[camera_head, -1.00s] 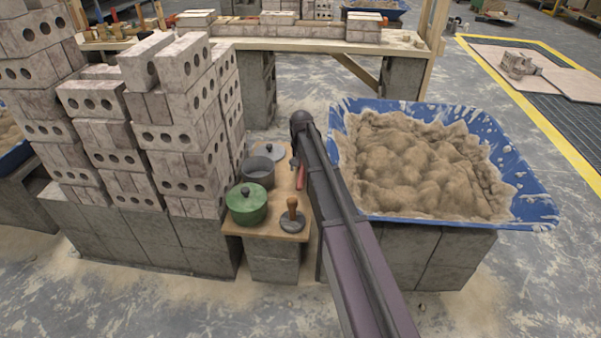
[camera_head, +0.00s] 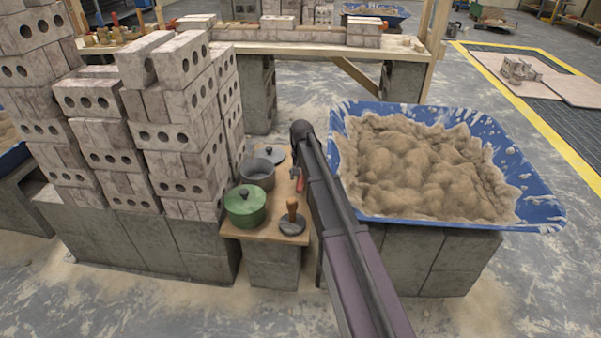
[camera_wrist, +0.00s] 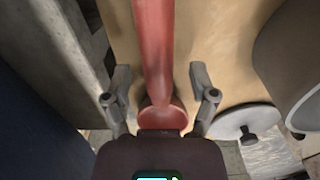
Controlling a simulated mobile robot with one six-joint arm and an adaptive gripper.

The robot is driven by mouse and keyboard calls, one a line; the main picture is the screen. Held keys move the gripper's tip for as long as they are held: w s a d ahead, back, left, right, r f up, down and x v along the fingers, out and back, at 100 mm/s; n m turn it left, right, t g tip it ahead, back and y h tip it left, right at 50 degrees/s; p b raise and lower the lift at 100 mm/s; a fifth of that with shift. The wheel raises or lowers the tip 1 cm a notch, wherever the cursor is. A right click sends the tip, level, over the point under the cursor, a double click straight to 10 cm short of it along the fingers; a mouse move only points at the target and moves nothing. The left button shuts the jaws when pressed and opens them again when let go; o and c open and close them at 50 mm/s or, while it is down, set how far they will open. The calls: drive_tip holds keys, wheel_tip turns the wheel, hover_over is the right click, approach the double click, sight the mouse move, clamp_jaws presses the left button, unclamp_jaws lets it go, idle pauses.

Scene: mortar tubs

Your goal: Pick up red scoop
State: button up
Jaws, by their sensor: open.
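The red scoop (camera_wrist: 155,45) lies over the wooden board, its handle running up the wrist view and its round bowl end (camera_wrist: 161,115) near my gripper's base. In the head view only a short red part of the scoop (camera_head: 300,184) shows beside my arm, which hides the rest. My gripper (camera_wrist: 160,72) is open, one finger on each side of the scoop, with visible gaps on both sides. In the head view the gripper is mostly hidden behind my arm; a small grey piece by the scoop may be a finger.
The board (camera_head: 268,233) also holds a green lidded pot (camera_head: 245,207), a grey pot (camera_head: 257,176), a grey lid (camera_head: 269,155) and a wooden-handled tool (camera_head: 292,221). A blue mortar tub (camera_head: 535,205) stands right. Stacked bricks (camera_head: 180,140) stand close on the left.

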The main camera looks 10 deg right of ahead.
clamp_jaws()
idle(0.4)
wheel_tip(320, 180, up, 10)
drive_tip(key=p, duration=1)
idle(0.6)
drive_tip(key=shift+r, duration=0.1)
wheel_tip(320, 180, up, 53)
drive_tip(key=p, duration=5.3)
drive_tip(key=shift+s+a, duration=0.1)
